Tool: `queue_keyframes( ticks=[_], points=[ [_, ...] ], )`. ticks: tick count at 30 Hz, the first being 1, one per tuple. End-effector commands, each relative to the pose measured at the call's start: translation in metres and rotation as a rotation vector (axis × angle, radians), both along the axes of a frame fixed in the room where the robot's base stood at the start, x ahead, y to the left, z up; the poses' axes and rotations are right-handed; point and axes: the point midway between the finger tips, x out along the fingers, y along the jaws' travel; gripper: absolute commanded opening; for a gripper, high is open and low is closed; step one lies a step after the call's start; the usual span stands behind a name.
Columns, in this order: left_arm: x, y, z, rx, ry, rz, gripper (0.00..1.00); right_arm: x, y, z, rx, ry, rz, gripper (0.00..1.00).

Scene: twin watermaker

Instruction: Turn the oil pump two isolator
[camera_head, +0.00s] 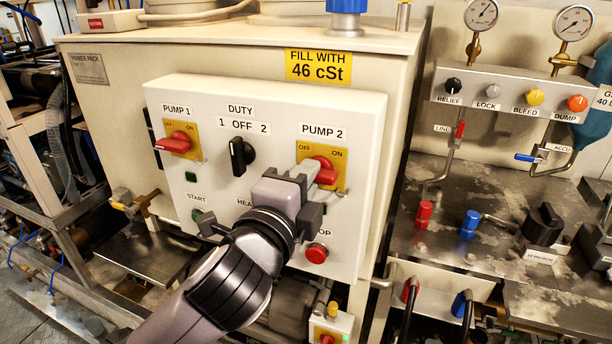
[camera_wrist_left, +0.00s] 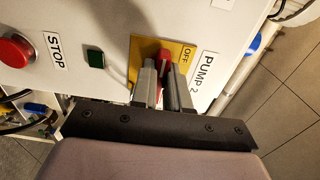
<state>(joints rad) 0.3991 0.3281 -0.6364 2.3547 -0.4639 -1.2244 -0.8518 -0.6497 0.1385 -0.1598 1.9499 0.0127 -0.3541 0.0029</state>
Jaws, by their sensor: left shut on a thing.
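The pump 2 isolator is a red rotary handle (camera_head: 325,168) on a yellow plate (camera_head: 340,183) marked OFF and ON, below the PUMP 2 label on the white control panel. My left gripper (camera_head: 311,170) comes up from below and is shut on the red handle. In the left wrist view, the red handle (camera_wrist_left: 165,62) shows between the two grey fingers (camera_wrist_left: 163,80), with the yellow plate (camera_wrist_left: 146,50) behind. The fingers hide part of the handle, so I cannot tell its exact angle. My right gripper is not in view.
The panel also carries the red pump 1 isolator (camera_head: 176,142), the black duty selector (camera_head: 241,156) and a red STOP button (camera_head: 317,253) close under my gripper. A manifold with coloured knobs (camera_head: 535,97) stands at the right. The yellow fill sign (camera_head: 319,66) is above the panel.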

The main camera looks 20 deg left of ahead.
Motion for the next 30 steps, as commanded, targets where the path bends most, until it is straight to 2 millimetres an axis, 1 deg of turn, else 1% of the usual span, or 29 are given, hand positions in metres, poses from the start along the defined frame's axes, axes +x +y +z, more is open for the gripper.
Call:
queue_keyframes(
  ticks=[12, 13, 14, 15, 30],
  points=[
    [0.0, 0.0003, -0.0004, -0.012, 0.002, 0.001, 0.0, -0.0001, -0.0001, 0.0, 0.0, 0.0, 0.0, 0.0],
    [0.0, 0.0003, -0.0005, -0.013, 0.002, 0.001, 0.25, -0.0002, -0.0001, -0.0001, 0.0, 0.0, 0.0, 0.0],
    [0.0, 0.0002, -0.0005, -0.012, 0.002, 0.001, 0.34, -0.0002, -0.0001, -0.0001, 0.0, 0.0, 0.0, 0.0],
    [0.0, 0.0002, -0.0004, -0.012, 0.002, 0.001, 0.4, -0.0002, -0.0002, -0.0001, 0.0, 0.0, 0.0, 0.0],
    [0.0032, 0.0008, 0.0004, -0.009, 0.001, -0.001, 0.4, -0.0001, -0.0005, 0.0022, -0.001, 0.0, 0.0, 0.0]
  ],
)
